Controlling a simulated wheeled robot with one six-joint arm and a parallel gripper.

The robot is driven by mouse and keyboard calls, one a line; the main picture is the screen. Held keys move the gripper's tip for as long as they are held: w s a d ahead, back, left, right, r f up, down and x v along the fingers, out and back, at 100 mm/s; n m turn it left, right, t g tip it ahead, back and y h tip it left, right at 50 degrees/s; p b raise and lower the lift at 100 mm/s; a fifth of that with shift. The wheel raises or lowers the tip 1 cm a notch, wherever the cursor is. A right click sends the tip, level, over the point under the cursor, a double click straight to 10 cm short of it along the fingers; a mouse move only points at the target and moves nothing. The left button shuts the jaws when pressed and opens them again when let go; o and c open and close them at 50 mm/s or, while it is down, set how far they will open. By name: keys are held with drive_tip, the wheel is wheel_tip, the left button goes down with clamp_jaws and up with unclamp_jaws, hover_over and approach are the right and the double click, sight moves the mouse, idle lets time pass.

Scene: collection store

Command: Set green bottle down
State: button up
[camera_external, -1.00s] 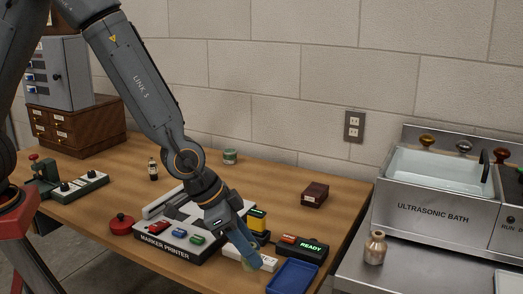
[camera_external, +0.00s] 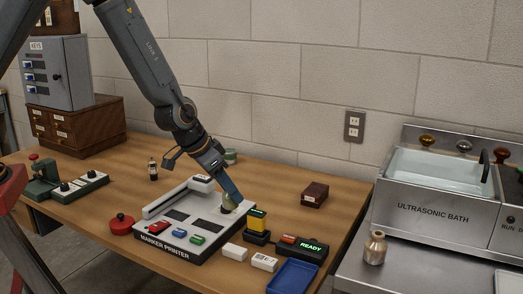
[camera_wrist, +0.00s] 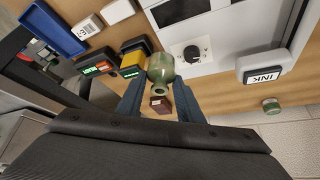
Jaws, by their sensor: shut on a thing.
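The green bottle (camera_external: 227,204) is between the blue fingers of my gripper (camera_external: 232,197), at the right rear part of the marker printer (camera_external: 165,245). The bottle overlaps the pale printer top in both views. I cannot tell whether its base touches a surface, as the underside is hidden.
A yellow block (camera_external: 257,219) on a dark stand and the READY box (camera_external: 301,249) are just right of the printer. White boxes (camera_external: 264,262) and a blue tray (camera_external: 292,277) lie in front. A dark red box (camera_external: 314,195) stands behind, with bare wood around it.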

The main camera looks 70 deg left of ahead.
drive_tip(key=s+a+n+y+p, duration=0.1)
drive_tip(key=s+a+n+p, duration=0.2)
drive_tip(key=a, duration=1.3)
drive_tip(key=s+a+p, duration=0.2)
drive_tip(key=s+a, duration=0.4)
drive_tip(key=a, duration=1)
drive_tip(key=shift+g, duration=0.3)
drive_tip(key=f+b, duration=0.3)
drive_tip(key=f, duration=0.1)
drive_tip(key=shift+w+f+b, duration=0.2)
drive_tip(key=shift+f+b, duration=0.15)
drive_tip(key=shift+b, duration=0.05)
drive_tip(key=shift+f+b, duration=0.9)
drive_tip(key=shift+f, duration=1.15)
drive_tip(key=shift+f, duration=0.15)
drive_tip(key=o, duration=1.1)
